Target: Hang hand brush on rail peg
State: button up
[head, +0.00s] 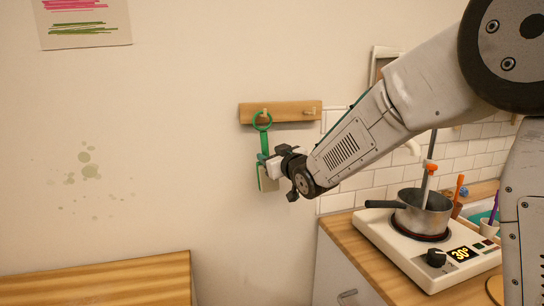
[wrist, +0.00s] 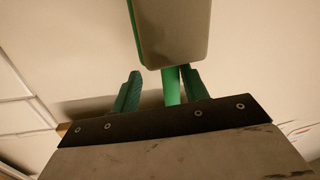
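The hand brush has a green handle with a ring (head: 262,121) at its top and a pale brush head (head: 268,183) at the bottom. It hangs upright against the wall, its ring at the left peg (head: 265,112) of the wooden rail (head: 289,110); the ring appears looped over that peg. My gripper (head: 268,163) is at the lower handle. In the wrist view its teal fingers (wrist: 160,91) stand on both sides of the green handle (wrist: 171,87), with a clear gap on the left and little or none on the right. The brush head (wrist: 172,30) shows beyond them.
The rail's right peg (head: 309,112) is bare. Right of my gripper, a counter holds a hot plate (head: 400,250) with a saucepan (head: 422,215) on it. A wooden table (head: 110,282) stands at lower left.

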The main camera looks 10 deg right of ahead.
jog(key=v, duration=0.7)
jog(key=s+d+f+m+g+h, duration=0.3)
jog(key=s+d+f+g+h, duration=0.3)
jog(key=s+d+f+g, duration=0.45)
jog(key=s+d+r+m+g, duration=0.1)
jog(key=s+d+m+g, duration=0.1)
jog(key=s, duration=1.3)
jog(key=s+d+r+m+g, duration=0.1)
jog(key=s+d+g, duration=0.1)
jog(key=s, duration=1.4)
jog(key=shift+d+r+m+h, duration=0.3)
jog(key=shift+d+r+m, duration=0.1)
jog(key=shift+d, duration=0.4)
jog(key=shift+g, duration=0.25)
